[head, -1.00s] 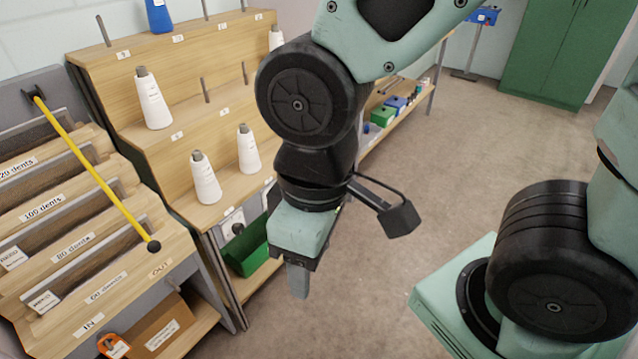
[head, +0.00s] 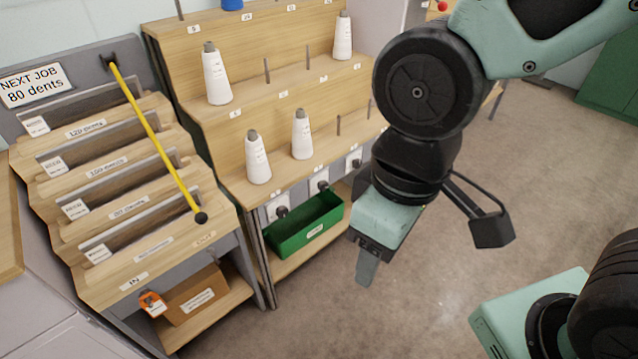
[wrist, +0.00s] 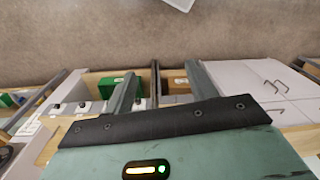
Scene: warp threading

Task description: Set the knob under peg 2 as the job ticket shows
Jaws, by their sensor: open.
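Black knobs on pale plates sit along the front face of the peg shelf: a left one (head: 282,211), a middle one (head: 322,186) and a right one (head: 355,162) close to my arm. White cones stand on the lowest step above the left (head: 257,160) and middle (head: 302,137) knobs. The peg number labels and knob settings are too small to read. A sign (head: 33,85) reads "NEXT JOB 80 dents"; no other ticket is readable. My gripper (head: 366,270) is open and empty, right of the knobs and apart from them; it shows in the wrist view (wrist: 162,90).
A green bin (head: 305,225) is below the knobs. A slotted reed rack (head: 120,275) with a yellow bar (head: 155,135) stands left. A cardboard box (head: 196,295) and orange tag (head: 152,303) are below it. Open floor (head: 400,310) lies around my gripper.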

